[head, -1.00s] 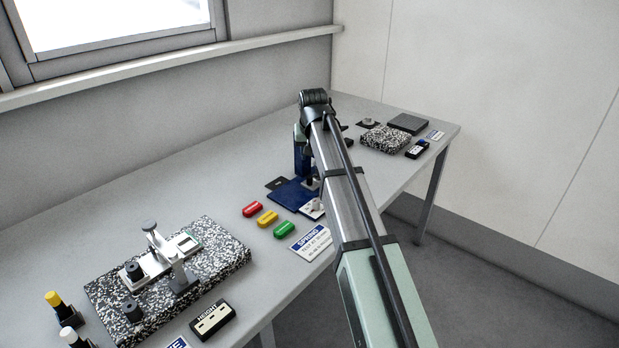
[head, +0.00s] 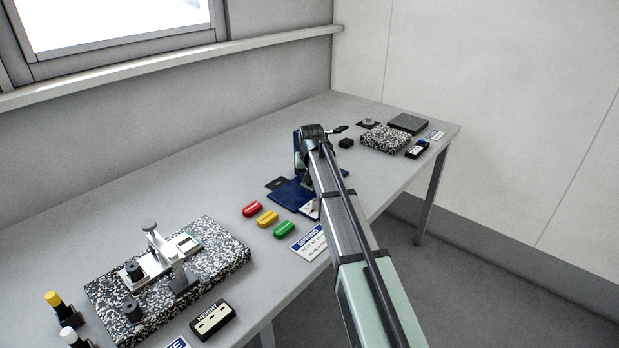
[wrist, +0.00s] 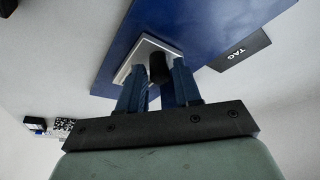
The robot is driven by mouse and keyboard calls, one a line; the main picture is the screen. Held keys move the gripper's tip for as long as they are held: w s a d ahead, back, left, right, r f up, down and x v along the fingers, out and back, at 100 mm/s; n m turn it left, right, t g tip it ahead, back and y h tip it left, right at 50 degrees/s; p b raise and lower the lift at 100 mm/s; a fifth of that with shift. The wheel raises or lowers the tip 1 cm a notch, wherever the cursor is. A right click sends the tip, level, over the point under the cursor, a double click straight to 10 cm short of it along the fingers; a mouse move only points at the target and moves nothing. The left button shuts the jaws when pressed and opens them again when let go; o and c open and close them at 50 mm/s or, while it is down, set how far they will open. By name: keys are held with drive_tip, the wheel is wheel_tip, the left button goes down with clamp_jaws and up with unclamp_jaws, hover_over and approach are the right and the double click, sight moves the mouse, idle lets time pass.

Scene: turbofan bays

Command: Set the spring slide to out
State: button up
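The spring station shows as a blue base plate (head: 286,194) on the bench, partly hidden behind my arm. In the wrist view its blue plate (wrist: 200,25) carries a small white plate (wrist: 139,60) with a black cylindrical knob (wrist: 158,68), which looks like the slide's handle. My gripper (wrist: 157,75) has its two blue fingers apart, one on each side of the knob. A gap shows on the left; I cannot tell whether the right finger touches it. The slide's position marks are not readable. In the head view my arm hides the fingers.
A dark TAG plate (wrist: 240,52) lies beside the blue plate. Red (head: 252,209), yellow (head: 267,218) and green (head: 284,229) blocks sit near the SPRING sign (head: 308,242). A speckled slab with a height gauge (head: 150,265) stands left; another speckled block (head: 385,138) stands at the far right.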

drive_tip(key=shift+w+f, duration=0.15)
drive_tip(key=shift+f, duration=0.15)
clamp_jaws()
idle(0.5)
